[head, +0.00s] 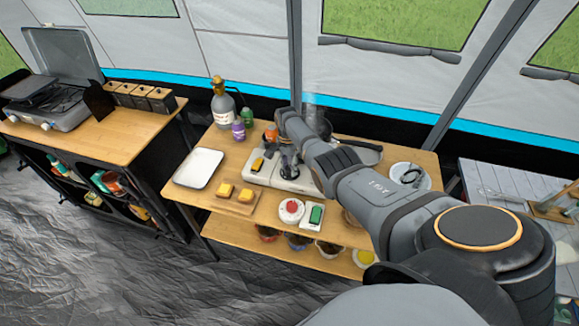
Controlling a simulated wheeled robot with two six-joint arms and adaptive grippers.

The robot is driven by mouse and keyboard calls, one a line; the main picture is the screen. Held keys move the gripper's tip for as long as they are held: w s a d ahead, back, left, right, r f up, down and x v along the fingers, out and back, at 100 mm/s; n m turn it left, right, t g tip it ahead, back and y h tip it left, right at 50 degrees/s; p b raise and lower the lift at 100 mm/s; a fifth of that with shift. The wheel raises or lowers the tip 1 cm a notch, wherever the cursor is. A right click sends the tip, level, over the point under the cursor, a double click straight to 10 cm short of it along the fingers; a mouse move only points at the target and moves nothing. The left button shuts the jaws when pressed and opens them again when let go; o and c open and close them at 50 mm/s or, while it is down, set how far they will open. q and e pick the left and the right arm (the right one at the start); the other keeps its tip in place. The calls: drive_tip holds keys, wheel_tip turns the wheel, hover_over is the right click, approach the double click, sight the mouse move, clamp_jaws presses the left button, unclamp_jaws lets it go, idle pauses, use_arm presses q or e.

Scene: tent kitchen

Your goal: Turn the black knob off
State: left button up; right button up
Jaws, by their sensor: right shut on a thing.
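A light grey camp stove (262,178) stands in the middle of the wooden table. A round black knob (289,171) is at its front, small and partly covered by my right gripper. My right gripper (287,162) reaches down from the end of my right arm, and its dark fingers are shut at the knob. The exact contact of the fingers is too small to see. A yellow and black piece (257,164) lies on the stove left of the gripper. My left gripper is not in view.
A grey bottle (223,108) and small jars stand behind.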

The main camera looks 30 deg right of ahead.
sight(289, 166)
drive_tip(key=shift+w+d+m, duration=0.1)
drive_tip(key=shift+m, duration=2.1)
drive_tip(key=o, duration=1.2)
drive_tip(key=shift+r, duration=0.1)
drive_tip(key=r, duration=1.1)
drive_tip(key=shift+w+d+r, duration=0.1)
drive_tip(key=shift+w+r, duration=0.15)
drive_tip(key=shift+r, duration=0.15)
